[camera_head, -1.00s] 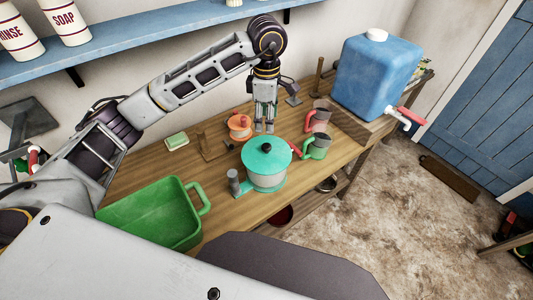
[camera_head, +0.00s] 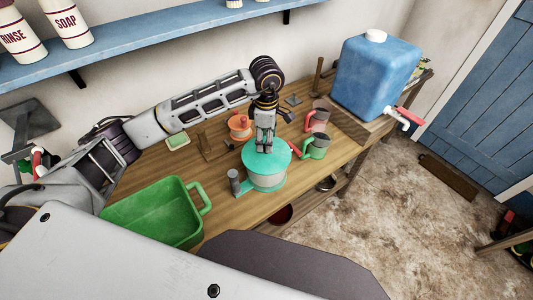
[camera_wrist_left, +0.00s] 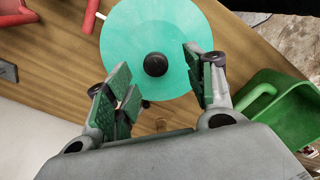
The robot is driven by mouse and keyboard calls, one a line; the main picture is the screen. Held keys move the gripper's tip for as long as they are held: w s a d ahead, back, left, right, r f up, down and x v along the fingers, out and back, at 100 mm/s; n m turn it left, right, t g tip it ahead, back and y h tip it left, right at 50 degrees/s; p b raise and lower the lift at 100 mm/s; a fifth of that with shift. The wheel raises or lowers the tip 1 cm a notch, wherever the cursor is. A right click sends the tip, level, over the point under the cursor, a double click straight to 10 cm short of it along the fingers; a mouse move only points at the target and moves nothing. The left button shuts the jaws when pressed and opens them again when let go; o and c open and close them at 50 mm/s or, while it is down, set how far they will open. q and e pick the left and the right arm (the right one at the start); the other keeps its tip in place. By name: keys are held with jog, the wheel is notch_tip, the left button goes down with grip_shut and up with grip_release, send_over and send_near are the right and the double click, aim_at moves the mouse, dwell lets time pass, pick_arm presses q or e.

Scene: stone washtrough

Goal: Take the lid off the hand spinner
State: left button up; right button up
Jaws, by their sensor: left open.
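The hand spinner (camera_head: 268,181) stands on the wooden bench, a pale tub with a teal base and a handle post at its left. Its teal lid (camera_head: 252,157) sits on top. In the left wrist view the lid (camera_wrist_left: 187,32) shows from above, with a black knob (camera_wrist_left: 155,64) at its centre. My left gripper (camera_head: 266,148) is over the lid, pointing down, and in the head view it hides the knob. In the wrist view its fingers (camera_wrist_left: 158,91) are open, with the knob beyond and roughly between the fingertips. My right gripper is not in view.
A green basin (camera_head: 150,215) stands at the bench's near left. An orange-lidded pot (camera_head: 240,127) is behind the spinner. Red (camera_head: 318,121) and green (camera_head: 318,147) mugs are to its right. A blue water tank (camera_head: 375,75) stands at the far right end.

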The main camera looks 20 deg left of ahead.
pick_arm(q)
jog(key=shift+f, duration=0.15)
jog(key=shift+w+f+p, duration=0.2)
jog(key=shift+f+p, duration=0.35)
jog(key=shift+f, duration=0.4)
jog(key=shift+w+f+p, duration=0.1)
jog(key=shift+f+p, duration=0.25)
jog(key=shift+f, duration=1.15)
jog(key=shift+c, duration=1.2)
jog(key=c, duration=0.9)
jog(key=shift+a+r, duration=0.1)
jog(key=shift+r, duration=0.05)
